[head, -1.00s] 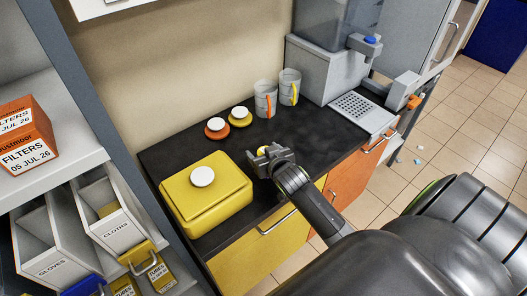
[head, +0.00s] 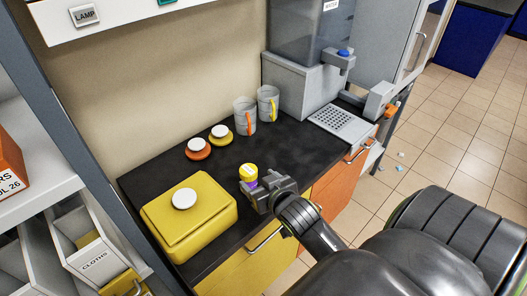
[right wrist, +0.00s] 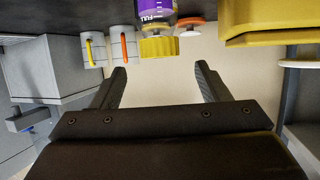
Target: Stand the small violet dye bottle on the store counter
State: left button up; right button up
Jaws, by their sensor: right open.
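The small violet dye bottle (head: 251,184) stands upright on the dark store counter (head: 297,150), near its front edge. Its yellow cap shows above my right gripper (head: 258,192), which hides part of its body. The right wrist view shows the counter upside down, with the violet label (right wrist: 151,12) and yellow cap beyond my fingertips (right wrist: 160,70). The fingers are wide apart with nothing between them. My left gripper is not in view.
A yellow box (head: 205,218) with a white knob sits left of the bottle. Orange and yellow discs with white tops (head: 198,149) and two grey mugs (head: 244,117) stand behind. A grey dispenser (head: 305,85) fills the counter's far end.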

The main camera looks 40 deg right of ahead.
jog(key=shift+v, duration=1.15)
jog(key=s+a+f+n+g, duration=0.1)
jog(key=s+f+g, duration=0.35)
jog(key=s, duration=0.55)
jog(key=s+a+f+n+g, duration=0.1)
jog(key=s+f+g, duration=0.3)
jog(key=s, duration=0.6)
notch_tip(320, 180, down, 26)
jog(key=d+g+y, duration=0.1)
jog(key=d+g, duration=0.1)
jog(key=g, duration=0.1)
jog(key=s+a+f, duration=0.1)
jog(key=s+f, duration=1.3)
jog(key=s, duration=0.1)
jog(key=shift+s+a+f+g+y+b, duration=0.15)
jog(key=shift+a+f+g+y+b, duration=0.1)
jog(key=shift+f+g+y+b, duration=0.15)
